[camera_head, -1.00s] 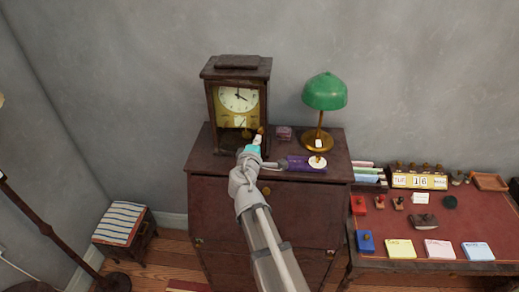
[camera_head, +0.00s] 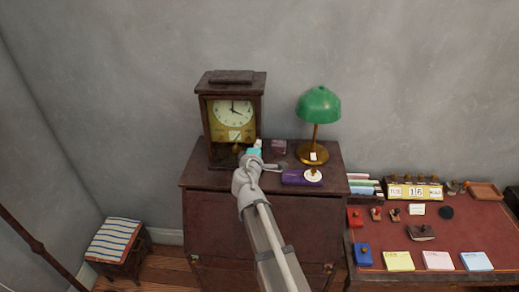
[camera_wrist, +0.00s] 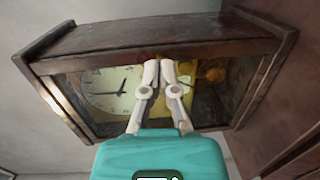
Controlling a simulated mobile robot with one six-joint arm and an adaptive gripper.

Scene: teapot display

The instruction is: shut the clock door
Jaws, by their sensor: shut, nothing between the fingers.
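The clock (camera_head: 233,112) is a dark wooden case with a pale dial, standing on the cabinet. In the wrist view the clock (camera_wrist: 160,38) lies sideways, with the dial (camera_wrist: 113,92) to the left and brass parts to the right. The clock door is hard to tell apart from the case front, so I cannot tell whether it is fully shut. My gripper (camera_head: 258,143) is at the clock's lower right front. In the wrist view my gripper (camera_wrist: 160,68) is shut and empty, its fingertips overlapping the case front; contact is unclear.
The cabinet top (camera_head: 195,172) carries a green lamp (camera_head: 318,104), a small dark box (camera_head: 279,146) and a purple item (camera_head: 295,178) right of my gripper. A desk (camera_head: 465,232) with several stamps and note pads stands at right. A striped stool (camera_head: 117,240) is at lower left.

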